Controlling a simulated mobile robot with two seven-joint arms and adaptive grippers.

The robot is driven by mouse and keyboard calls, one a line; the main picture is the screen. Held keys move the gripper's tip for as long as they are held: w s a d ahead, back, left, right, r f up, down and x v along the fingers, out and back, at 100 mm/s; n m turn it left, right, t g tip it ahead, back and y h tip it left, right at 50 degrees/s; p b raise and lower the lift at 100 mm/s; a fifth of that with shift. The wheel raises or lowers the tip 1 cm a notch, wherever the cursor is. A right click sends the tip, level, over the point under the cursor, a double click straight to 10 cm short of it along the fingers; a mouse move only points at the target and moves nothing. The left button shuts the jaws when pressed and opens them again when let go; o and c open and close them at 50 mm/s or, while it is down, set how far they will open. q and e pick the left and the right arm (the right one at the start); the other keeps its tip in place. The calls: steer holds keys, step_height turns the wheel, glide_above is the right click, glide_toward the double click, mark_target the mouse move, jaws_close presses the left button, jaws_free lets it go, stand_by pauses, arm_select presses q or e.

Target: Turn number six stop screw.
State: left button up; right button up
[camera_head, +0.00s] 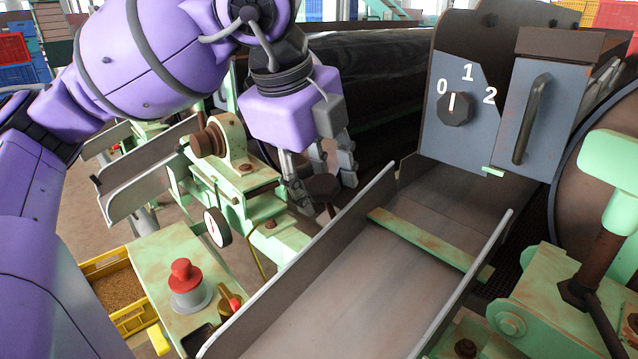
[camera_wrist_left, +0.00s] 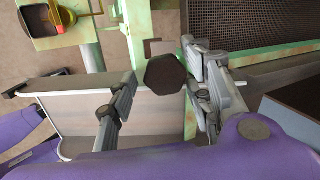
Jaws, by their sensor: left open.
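A dark brown hexagonal screw head (camera_head: 322,187) stands upright beside the metal chute in the head view. It also shows in the left wrist view (camera_wrist_left: 165,75). I see no number on it, so I cannot tell from a label that it is number six. My left gripper (camera_head: 326,176) is open, with its grey fingers pointing down on either side of the screw head. In the left wrist view, the right-hand finger is close beside the head and the left-hand finger is apart from it. Contact is unclear. My right gripper is not in view.
The sloping metal chute (camera_head: 330,285) has raised side walls next to the gripper. A dial gauge (camera_head: 217,227), a red knob (camera_head: 184,275) and a yellow bin (camera_head: 118,290) lie to the left. A grey switch box (camera_head: 462,120) stands at the right.

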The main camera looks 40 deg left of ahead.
arm_select(q)
steer(key=c, duration=1.1)
steer(key=shift+o, duration=0.2)
steer(key=shift+m, duration=0.3)
